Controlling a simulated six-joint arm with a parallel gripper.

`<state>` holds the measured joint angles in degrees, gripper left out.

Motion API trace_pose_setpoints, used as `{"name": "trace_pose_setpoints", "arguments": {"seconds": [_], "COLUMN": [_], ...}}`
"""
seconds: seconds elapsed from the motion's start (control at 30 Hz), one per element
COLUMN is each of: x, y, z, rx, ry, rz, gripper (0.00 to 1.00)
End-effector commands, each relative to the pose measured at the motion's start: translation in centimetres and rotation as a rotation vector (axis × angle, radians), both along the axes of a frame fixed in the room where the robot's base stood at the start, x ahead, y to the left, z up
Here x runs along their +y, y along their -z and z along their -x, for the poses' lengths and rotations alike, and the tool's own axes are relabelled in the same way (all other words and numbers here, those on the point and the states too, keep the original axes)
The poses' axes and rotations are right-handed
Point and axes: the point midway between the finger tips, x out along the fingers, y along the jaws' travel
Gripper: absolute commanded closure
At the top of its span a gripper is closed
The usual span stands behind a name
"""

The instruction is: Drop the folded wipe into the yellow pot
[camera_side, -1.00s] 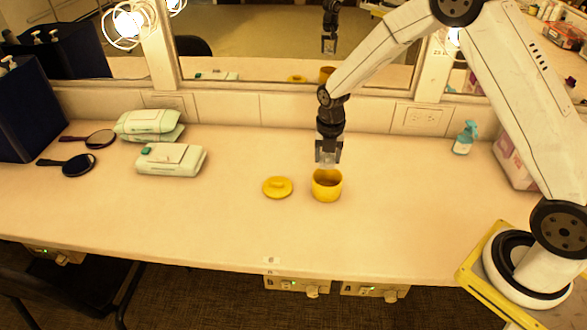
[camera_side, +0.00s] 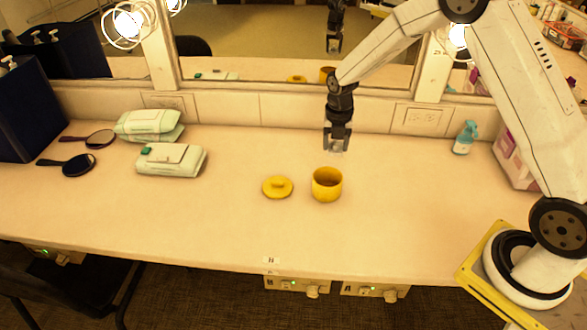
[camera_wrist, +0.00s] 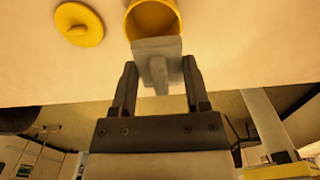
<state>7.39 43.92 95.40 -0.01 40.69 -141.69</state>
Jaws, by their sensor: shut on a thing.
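The yellow pot (camera_side: 327,190) stands upright and open on the counter in the side view. Its mouth also shows at the top of the wrist view (camera_wrist: 133,25). My gripper (camera_side: 337,148) is above and slightly behind the pot, pointing down, shut on the folded wipe. The pale grey wipe (camera_wrist: 156,48) sticks out past the fingertips in the wrist view and overlaps the near rim of the pot there. In the side view the wipe is small and pale below the fingers, clear of the pot.
The yellow lid (camera_side: 277,187) lies on the counter just left of the pot. Wipe packs (camera_side: 171,160) and hand mirrors (camera_side: 79,165) are at the left. A spray bottle (camera_side: 465,138) stands at the back right. A wall mirror (camera_side: 290,45) runs behind. The counter in front is clear.

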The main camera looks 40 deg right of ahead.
Motion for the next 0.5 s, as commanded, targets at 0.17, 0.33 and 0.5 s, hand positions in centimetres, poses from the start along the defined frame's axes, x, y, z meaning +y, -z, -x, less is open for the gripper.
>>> {"name": "trace_pose_setpoints", "arguments": {"seconds": [0.17,0.33,0.5], "x": [0.0,0.0,0.0], "y": [1.7,2.8,3.4], "z": [0.0,0.0,0.0], "rx": [0.001,0.0,0.0], "ry": [0.0,0.0,0.0], "rz": [0.0,0.0,0.0], "gripper": [1.0,1.0,1.0]}}
